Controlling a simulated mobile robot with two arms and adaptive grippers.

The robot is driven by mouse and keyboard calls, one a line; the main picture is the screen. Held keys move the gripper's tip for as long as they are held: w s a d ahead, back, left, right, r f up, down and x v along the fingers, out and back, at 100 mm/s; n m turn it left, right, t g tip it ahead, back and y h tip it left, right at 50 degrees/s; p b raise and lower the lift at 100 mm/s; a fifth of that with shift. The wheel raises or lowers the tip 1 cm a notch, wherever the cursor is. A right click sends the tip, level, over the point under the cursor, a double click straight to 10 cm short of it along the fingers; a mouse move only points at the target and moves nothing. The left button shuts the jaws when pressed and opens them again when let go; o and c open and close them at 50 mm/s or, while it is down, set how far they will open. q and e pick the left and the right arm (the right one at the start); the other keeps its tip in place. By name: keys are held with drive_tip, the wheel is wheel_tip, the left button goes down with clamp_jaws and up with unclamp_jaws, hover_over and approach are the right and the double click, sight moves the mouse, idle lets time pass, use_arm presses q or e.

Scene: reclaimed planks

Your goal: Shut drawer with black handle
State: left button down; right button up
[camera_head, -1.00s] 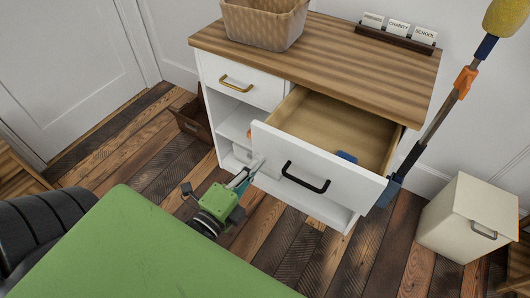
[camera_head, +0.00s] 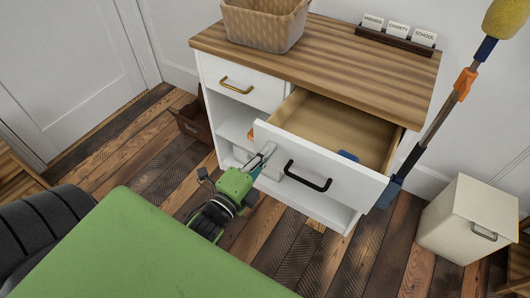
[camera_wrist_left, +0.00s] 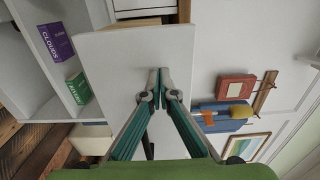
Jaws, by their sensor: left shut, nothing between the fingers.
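The drawer with the black handle (camera_head: 307,177) is pulled out of the white cabinet, its white front (camera_head: 337,177) standing well clear of the cabinet body. A small blue thing (camera_head: 347,156) lies inside it. My left gripper (camera_head: 266,153) is shut and empty at the left part of the drawer front, left of the black handle. In the left wrist view its closed fingertips (camera_wrist_left: 158,72) point at the white drawer front (camera_wrist_left: 117,57); I cannot tell whether they touch it. My right gripper is not in view.
A second drawer with a brass handle (camera_head: 236,85) is closed at the upper left. A woven basket (camera_head: 264,25) and a card holder (camera_head: 397,38) stand on the wooden top. A duster pole (camera_head: 437,120) leans at the right, near a cream bin (camera_head: 462,218).

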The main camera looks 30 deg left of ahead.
use_arm(q)
drive_tip(key=w, duration=0.5)
drive_tip(key=w+p, duration=0.1)
drive_tip(key=w, duration=0.4)
drive_tip(key=shift+d+r, duration=0.15)
drive_tip(key=shift+d, duration=0.05)
drive_tip(key=w, duration=0.9)
drive_tip(key=shift+w+d, duration=0.15)
drive_tip(key=shift+w+b, duration=0.3)
drive_tip(key=shift+w, duration=0.2)
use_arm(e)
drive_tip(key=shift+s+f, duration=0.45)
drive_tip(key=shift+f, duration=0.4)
use_arm(q)
drive_tip(key=shift+r, duration=0.2)
drive_tip(key=shift+f, duration=0.1)
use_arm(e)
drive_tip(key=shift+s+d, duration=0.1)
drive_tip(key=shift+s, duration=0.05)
